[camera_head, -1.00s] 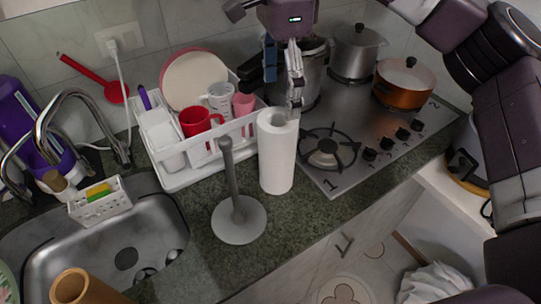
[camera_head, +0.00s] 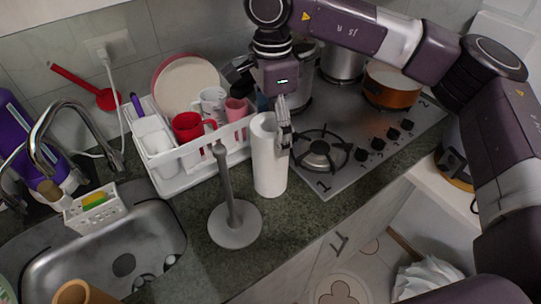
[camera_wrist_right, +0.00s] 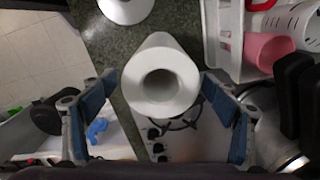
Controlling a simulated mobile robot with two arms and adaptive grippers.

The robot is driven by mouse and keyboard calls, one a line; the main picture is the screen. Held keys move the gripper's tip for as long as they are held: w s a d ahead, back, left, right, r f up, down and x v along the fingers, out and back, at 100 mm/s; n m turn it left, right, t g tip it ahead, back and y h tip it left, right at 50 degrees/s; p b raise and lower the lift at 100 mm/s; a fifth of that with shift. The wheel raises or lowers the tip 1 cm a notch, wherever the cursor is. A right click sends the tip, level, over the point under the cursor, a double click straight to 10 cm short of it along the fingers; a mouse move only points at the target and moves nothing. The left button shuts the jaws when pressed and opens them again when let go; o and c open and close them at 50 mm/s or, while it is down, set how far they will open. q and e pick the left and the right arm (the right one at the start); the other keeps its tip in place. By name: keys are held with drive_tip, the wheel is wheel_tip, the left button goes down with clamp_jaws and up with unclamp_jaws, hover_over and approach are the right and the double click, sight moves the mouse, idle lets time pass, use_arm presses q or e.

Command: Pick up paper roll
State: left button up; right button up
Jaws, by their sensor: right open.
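A white paper roll (camera_head: 270,165) stands upright on the dark green counter, between the dish rack and the stove. Its hollow top end shows in the right wrist view (camera_wrist_right: 160,85). My right gripper (camera_head: 284,125) is at the roll's upper part, on the stove side in the head view. In the right wrist view my right gripper (camera_wrist_right: 158,112) is open, with one blue-padded finger on each side of the roll and gaps between. A grey paper holder (camera_head: 235,222) with an upright rod stands empty to the left of the roll. My left gripper is not in view.
A white dish rack (camera_head: 185,180) with cups and plates stands behind and left of the roll. The stove (camera_head: 375,135) with pots is at the right. The sink (camera_head: 100,255) is at the left. The counter's front edge is close to the roll.

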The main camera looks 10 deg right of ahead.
drive_tip(key=c, duration=1.7)
